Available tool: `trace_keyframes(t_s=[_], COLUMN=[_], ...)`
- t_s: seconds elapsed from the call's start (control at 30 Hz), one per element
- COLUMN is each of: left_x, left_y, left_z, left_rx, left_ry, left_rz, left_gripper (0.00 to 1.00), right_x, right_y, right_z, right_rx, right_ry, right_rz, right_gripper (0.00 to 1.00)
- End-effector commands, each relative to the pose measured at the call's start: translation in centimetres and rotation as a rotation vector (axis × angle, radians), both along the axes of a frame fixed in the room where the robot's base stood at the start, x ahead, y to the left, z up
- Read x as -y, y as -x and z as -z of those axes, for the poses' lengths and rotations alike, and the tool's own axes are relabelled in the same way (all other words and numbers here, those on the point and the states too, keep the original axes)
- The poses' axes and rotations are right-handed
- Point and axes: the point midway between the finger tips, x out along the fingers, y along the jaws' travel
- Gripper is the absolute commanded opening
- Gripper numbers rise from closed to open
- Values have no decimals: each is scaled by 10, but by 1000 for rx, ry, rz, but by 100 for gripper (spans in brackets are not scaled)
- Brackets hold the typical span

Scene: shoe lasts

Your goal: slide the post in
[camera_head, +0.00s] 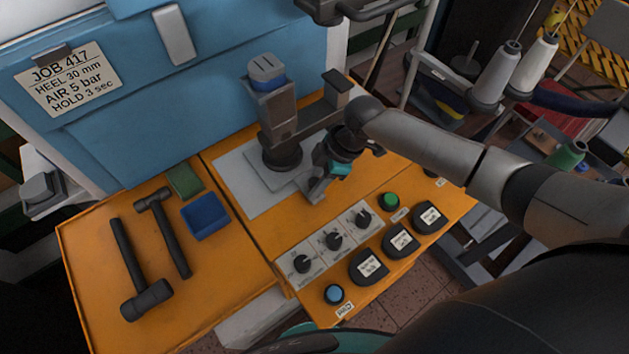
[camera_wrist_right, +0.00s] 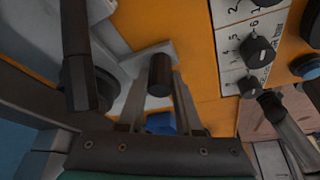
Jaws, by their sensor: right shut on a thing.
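My right gripper (camera_head: 318,186) is low over the orange bench, just right of the dark stand (camera_head: 282,155). The stand rises from a pale plate (camera_head: 240,180). My right wrist partly covers the area beside the stand. I cannot tell whether the post touches the stand. My left gripper is out of view.
A control panel with knobs (camera_head: 334,240) and several dark pads (camera_head: 400,240) lies in front of the gripper. Two hammers (camera_head: 128,270) and a blue tray (camera_head: 205,216) lie to the left. A blue cabinet (camera_head: 190,90) stands behind.

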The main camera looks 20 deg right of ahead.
Motion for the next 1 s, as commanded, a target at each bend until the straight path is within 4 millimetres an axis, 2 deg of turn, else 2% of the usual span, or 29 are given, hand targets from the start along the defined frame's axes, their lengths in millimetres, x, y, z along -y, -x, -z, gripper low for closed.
trace_keyframes(t_s=[0.13,0.4,0.5,0.67,0.97,1.0], left_x=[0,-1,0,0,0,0], left_y=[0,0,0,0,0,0], left_z=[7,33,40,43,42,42], left_rx=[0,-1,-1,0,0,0], left_ry=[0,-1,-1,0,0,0], left_rz=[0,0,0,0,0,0], left_gripper=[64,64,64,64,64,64], right_x=[29,105,121,131,133,133], right_y=[-11,-39,-45,-48,-49,-49], right_z=[2,4,3,1,-1,-1], right_rx=[-1,3,3,3,5,5], right_ry=[9,14,10,4,5,6], right_rz=[8,15,10,5,7,7], right_gripper=[0,0,0,0,0,38])
